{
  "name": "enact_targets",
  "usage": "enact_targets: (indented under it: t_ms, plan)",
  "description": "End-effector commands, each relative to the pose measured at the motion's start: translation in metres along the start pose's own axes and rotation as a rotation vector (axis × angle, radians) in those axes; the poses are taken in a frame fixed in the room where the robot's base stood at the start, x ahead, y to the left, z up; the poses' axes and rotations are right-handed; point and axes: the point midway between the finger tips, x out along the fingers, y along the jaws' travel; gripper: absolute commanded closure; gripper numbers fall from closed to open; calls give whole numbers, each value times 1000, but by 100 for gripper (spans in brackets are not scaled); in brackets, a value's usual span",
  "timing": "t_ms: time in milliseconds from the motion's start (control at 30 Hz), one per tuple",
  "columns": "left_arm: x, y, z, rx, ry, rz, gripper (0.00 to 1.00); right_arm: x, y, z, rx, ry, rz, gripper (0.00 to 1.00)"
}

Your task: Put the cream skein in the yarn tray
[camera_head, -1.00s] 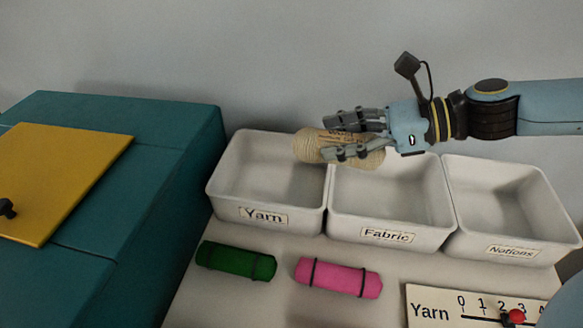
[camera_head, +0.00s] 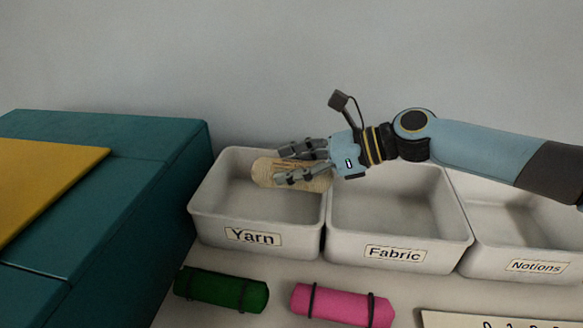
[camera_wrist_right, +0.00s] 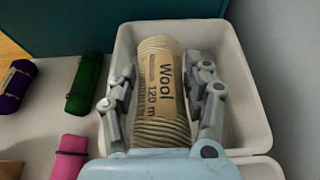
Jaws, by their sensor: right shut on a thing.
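The cream skein (camera_head: 263,172) has a tan paper band and is held by my right gripper (camera_head: 290,163), over the right part of the yarn tray. In the right wrist view the skein (camera_wrist_right: 158,55) lies lengthwise between the two fingers (camera_wrist_right: 163,90), and its band reads "Wool 120 m". The yarn tray (camera_head: 215,226) is a white bin labelled "Yarn"; its walls also surround the skein in the right wrist view (camera_wrist_right: 251,105). Whether the skein touches the tray floor cannot be told. My left gripper is not in view.
The white Fabric (camera_head: 340,245) and Notions (camera_head: 490,262) bins stand to the right, looking empty. A green roll (camera_head: 221,289) and a pink roll (camera_head: 342,305) lie in front. A purple roll (camera_wrist_right: 17,85) shows in the right wrist view. A teal block (camera_head: 130,215) stands at left.

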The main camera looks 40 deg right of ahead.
Motion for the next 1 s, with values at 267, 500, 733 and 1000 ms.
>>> enact_targets:
  t_ms: [267,500,733,1000]
  plan:
    - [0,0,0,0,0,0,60,1,0,-2,1,0,0,82]
    - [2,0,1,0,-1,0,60,4,0,-8,0,0,0,82]
    - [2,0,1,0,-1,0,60,4,0,-10,-1,0,0,42]
    - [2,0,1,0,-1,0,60,4,0,-10,-1,0,0,27]
